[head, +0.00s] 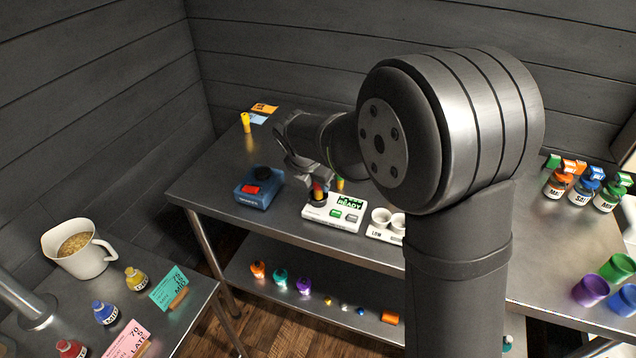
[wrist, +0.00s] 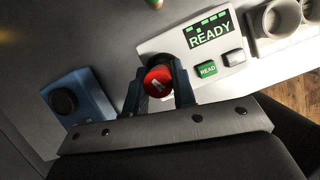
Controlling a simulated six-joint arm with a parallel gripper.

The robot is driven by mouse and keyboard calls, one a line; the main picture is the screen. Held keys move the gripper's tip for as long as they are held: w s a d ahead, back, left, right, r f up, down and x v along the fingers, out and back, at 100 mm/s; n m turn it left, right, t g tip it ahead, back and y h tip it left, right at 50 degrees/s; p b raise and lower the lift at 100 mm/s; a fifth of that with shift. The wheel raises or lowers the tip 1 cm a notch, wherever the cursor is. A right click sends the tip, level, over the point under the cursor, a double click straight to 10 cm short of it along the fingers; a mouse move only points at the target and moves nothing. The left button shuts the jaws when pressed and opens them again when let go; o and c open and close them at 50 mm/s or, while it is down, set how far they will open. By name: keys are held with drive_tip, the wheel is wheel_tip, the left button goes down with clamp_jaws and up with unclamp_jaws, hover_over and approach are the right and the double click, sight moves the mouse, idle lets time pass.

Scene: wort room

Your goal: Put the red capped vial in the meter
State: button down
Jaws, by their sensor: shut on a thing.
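The red capped vial shows its red cap (wrist: 158,82) in the wrist view, between the two fingers of my gripper (wrist: 158,92). My gripper is shut on it. In the head view the vial (head: 318,191) is at the left end of the white meter (head: 332,213), its red cap above an amber body. The meter's green screen reads READY (wrist: 210,37), and a green READ button (wrist: 207,69) is below it. The vial is over or in the meter's dark well; how deep it sits I cannot tell.
A blue device (head: 259,188) with a red button and black knob stands left of the meter. White cups (head: 381,217) stand to its right. A yellow vial (head: 246,122) stands at the back left. A jug (head: 78,248) and small bottles are on the front-left table.

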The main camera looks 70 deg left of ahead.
drive_tip(key=shift+f, duration=0.25)
drive_tip(key=shift+f, duration=0.1)
drive_tip(key=shift+f, duration=0.25)
drive_tip(key=c, duration=1.2)
unclamp_jaws()
drive_tip(key=v, duration=1.2)
drive_tip(key=shift+r, duration=0.4)
